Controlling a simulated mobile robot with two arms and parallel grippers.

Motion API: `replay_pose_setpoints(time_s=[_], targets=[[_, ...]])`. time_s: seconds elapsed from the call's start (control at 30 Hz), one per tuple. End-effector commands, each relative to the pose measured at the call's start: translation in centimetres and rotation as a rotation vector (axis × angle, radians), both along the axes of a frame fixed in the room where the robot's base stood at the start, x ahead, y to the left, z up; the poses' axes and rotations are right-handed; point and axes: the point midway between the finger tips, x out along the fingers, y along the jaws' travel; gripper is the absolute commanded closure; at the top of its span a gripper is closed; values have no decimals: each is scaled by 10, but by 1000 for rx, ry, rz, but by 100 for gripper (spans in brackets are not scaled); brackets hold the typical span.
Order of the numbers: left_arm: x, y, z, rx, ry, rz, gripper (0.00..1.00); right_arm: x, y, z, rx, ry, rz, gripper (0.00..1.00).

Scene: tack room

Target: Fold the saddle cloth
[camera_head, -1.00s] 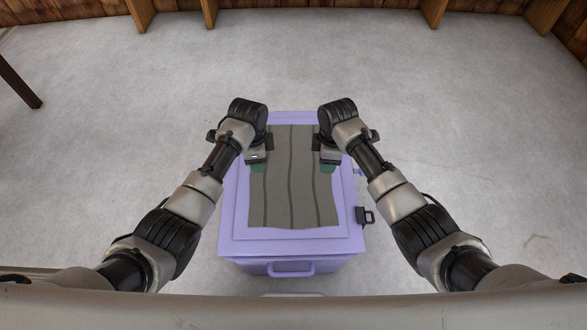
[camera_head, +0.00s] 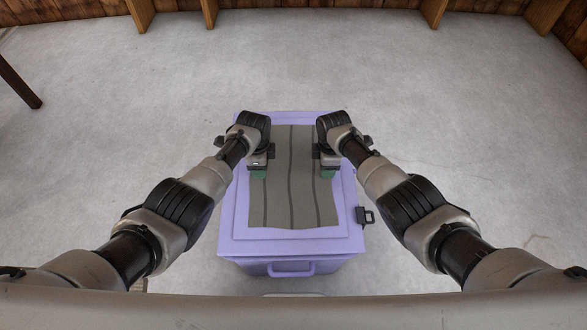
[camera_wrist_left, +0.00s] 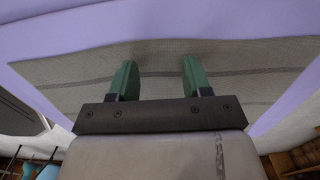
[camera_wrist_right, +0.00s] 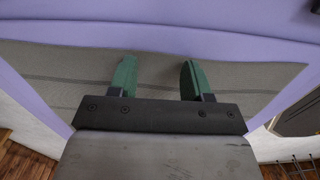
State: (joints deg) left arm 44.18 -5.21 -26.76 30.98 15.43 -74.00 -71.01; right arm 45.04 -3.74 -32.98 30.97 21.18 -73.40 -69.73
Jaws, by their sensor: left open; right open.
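The saddle cloth (camera_head: 290,195) is grey-green with darker lengthwise stripes. It lies flat and spread out on the lid of a lilac box (camera_head: 345,232). My left gripper (camera_head: 258,174) is open over the cloth's left side, and my right gripper (camera_head: 327,174) is open over its right side. In the left wrist view the green fingertips (camera_wrist_left: 155,78) are apart with cloth (camera_wrist_left: 80,70) below them. In the right wrist view the fingertips (camera_wrist_right: 158,78) are also apart over the cloth (camera_wrist_right: 225,75). Neither gripper holds anything. The far corners of the cloth are partly hidden by my wrists.
The lilac box has a front handle (camera_head: 291,270) and a dark latch (camera_head: 365,216) on its right side. Bare grey floor (camera_head: 480,160) surrounds it. A wooden wall with posts (camera_head: 435,12) stands at the back, and a dark leg (camera_head: 18,80) shows at left.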

Motion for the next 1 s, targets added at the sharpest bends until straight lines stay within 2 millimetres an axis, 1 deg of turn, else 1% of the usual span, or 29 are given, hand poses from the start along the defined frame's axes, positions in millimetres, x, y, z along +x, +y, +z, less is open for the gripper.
replay_pose_setpoints(time_s=[0.33, 0.47, 1.0], targets=[[0, 0, -1, -1, -1, 0, 51, 0, 0, -2, 0, 0, 1, 51], [0, 0, -5, 0, -1, 0, 52, 0, 0, -5, 0, 0, 0, 52], [-1, 0, -4, 0, 1, 0, 93, -1, 0, -5, 0, 2, 0, 93]])
